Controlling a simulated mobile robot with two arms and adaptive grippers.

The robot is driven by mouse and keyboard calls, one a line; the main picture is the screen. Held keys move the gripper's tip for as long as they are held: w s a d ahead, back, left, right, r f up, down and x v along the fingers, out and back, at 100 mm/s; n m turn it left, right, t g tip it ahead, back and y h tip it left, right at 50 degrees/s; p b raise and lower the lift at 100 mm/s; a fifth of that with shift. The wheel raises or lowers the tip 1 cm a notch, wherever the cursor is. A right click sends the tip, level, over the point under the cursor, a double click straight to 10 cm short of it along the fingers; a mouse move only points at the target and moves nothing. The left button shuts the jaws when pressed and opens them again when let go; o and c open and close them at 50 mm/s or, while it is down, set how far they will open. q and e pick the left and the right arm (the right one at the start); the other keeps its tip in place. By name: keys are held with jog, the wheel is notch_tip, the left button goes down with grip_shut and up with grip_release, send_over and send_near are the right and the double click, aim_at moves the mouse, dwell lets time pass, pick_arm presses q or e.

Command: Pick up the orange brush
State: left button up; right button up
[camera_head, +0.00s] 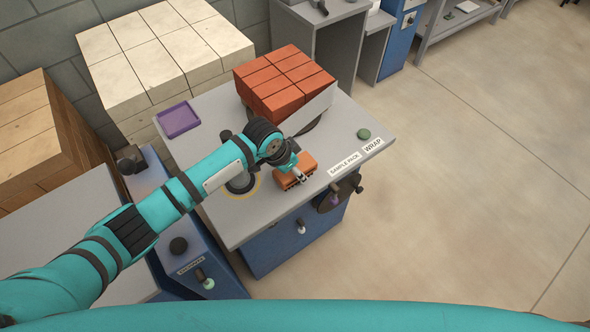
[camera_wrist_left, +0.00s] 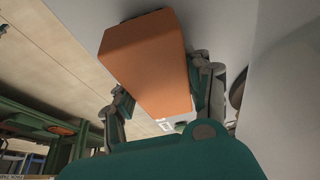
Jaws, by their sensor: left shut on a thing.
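The orange brush (camera_head: 307,161) is a small block-shaped thing at the front edge of the grey table (camera_head: 215,215), left of the labels. My left gripper (camera_head: 298,177) reaches down to it from the left and is shut on it. In the left wrist view the brush (camera_wrist_left: 148,55) fills the space between the two dark fingers of the gripper (camera_wrist_left: 165,90), one on each side. I cannot tell whether the brush touches the table top. My right gripper is not in view.
A stack of red bricks (camera_head: 283,75) stands behind, with a grey plate (camera_head: 310,108) against it. A purple tray (camera_head: 179,119) lies at the back left and a green disc (camera_head: 364,134) at the right. Pale blocks (camera_head: 160,55) stand behind the table. Open floor lies right.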

pick_arm(q)
jog(key=shift+r, duration=0.15)
jog(key=shift+r, duration=0.3)
notch_tip(320, 180, up, 3)
jog(key=shift+r+b, duration=0.2)
jog(key=shift+b, duration=0.4)
jog(key=s+a, duration=0.2)
jog(key=s, duration=0.5)
jog(key=s+a+r+b, duration=0.1)
jog(key=s+a, duration=0.2)
jog(key=s, duration=0.5)
jog(key=shift+r, duration=0.15)
jog(key=shift+s, duration=0.1)
